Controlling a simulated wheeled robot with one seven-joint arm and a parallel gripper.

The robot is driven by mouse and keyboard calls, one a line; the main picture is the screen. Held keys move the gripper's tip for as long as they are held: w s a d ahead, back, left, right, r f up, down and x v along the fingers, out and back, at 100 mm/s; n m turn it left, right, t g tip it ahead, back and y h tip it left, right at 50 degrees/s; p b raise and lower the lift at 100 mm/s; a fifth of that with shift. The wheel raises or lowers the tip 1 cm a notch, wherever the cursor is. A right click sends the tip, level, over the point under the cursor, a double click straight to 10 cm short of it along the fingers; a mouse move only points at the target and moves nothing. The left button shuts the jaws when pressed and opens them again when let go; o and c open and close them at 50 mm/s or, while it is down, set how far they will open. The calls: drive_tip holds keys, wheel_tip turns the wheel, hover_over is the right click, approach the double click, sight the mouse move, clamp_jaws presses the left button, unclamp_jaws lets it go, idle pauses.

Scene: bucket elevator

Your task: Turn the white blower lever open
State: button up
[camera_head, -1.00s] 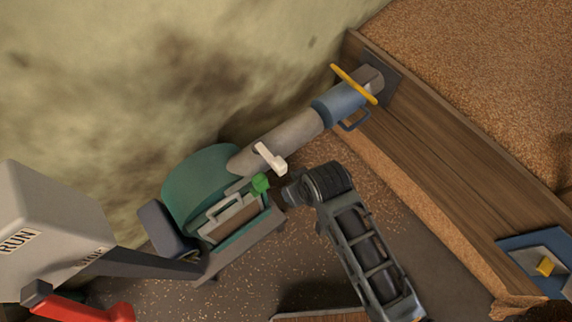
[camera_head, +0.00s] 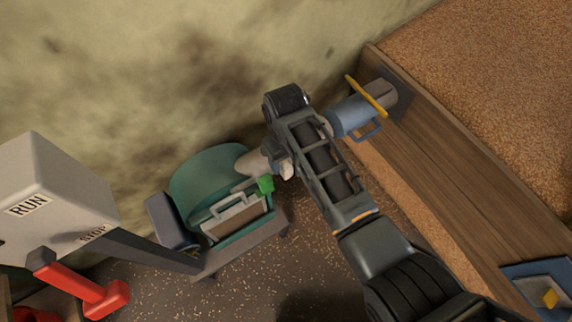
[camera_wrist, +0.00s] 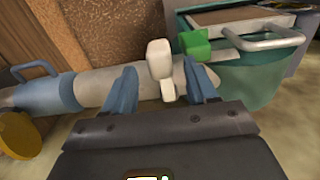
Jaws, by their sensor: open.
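The white blower lever (camera_wrist: 160,58) shows in the wrist view between my two blue fingers, its block-like head just past the fingertips. Contact with the fingers cannot be made out. My gripper (camera_wrist: 160,72) is open around it. In the head view the lever (camera_head: 287,171) is mostly hidden by my arm; only a small white part shows. The lever sits by the grey pipe (camera_wrist: 95,88) that joins the green blower housing (camera_head: 205,183). A green block (camera_wrist: 195,42) is close beside the lever, right of it in the wrist view.
A blue pipe sleeve with a handle (camera_head: 350,116) and a yellow plate (camera_head: 367,96) lie toward the wooden grain bin (camera_head: 430,150). A grey RUN/STOP box (camera_head: 50,190) with a red lever (camera_head: 85,285) stands at left. A stained wall runs behind the blower.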

sight(286, 165)
drive_tip(key=shift+f, duration=1.8)
clamp_jaws()
